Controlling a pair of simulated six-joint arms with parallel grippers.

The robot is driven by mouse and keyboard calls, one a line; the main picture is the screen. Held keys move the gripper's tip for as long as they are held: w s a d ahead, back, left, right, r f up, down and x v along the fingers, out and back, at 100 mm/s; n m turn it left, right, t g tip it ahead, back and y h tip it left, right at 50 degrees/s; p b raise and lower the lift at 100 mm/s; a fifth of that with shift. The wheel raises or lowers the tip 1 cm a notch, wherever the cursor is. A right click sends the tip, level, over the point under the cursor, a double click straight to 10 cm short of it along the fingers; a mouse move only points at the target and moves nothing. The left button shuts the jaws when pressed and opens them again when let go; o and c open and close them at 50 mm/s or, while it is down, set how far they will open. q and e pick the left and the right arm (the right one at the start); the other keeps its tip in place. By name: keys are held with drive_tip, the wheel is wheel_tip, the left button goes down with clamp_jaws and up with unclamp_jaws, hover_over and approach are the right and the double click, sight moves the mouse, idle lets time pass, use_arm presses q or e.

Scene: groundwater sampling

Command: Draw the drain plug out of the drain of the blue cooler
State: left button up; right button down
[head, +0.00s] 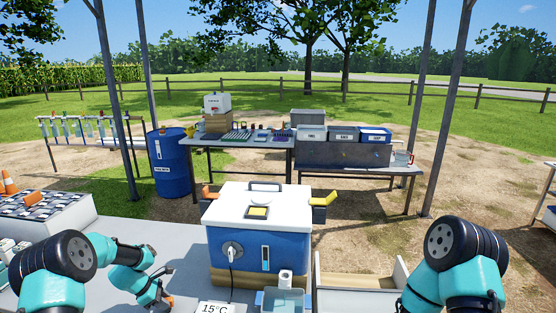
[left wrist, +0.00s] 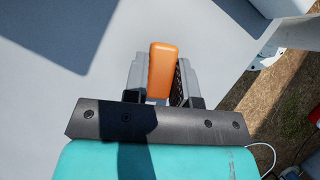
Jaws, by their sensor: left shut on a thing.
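The blue cooler (head: 290,254) with its white lid (head: 285,205) stands on the grey table. A round fitting (head: 232,251) with a dark cord below it shows on its front; I cannot tell whether this is the drain. My left gripper (head: 165,299) is low on the table's left part, apart from the cooler's left side. In the left wrist view my left gripper (left wrist: 160,85) is shut on an orange block-shaped piece (left wrist: 160,68), which looks like the drain plug. Its lower end is hidden between the fingers. My right gripper is out of view.
A 15°C display (head: 215,309) and a small clear container (head: 283,299) with a white roll stand before the cooler. A pale open tray (head: 360,280) is to its right. Grey tabletop left of the cooler is clear.

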use_arm(q)
drive_tip(key=shift+r, duration=2.5)
drive_tip(key=shift+s+d, duration=0.1)
drive_tip(key=shift+s+d, duration=0.25)
drive_tip(key=shift+d, duration=0.05)
drive_tip(key=s+d+r+n+t+y, duration=0.1)
drive_tip(key=s+d+n, duration=0.3)
drive_tip(key=s, duration=0.9)
drive_tip(key=d+t, duration=0.1)
drive_tip(key=d, duration=0.2)
drive_tip(key=shift+d+n, duration=0.3)
drive_tip(key=shift+d, duration=0.05)
drive_tip(key=shift+s+r, duration=0.1)
approach(172, 298)
drive_tip(key=x, duration=0.4)
drive_tip(key=shift+d+f, duration=0.2)
drive_tip(key=shift+f, duration=0.1)
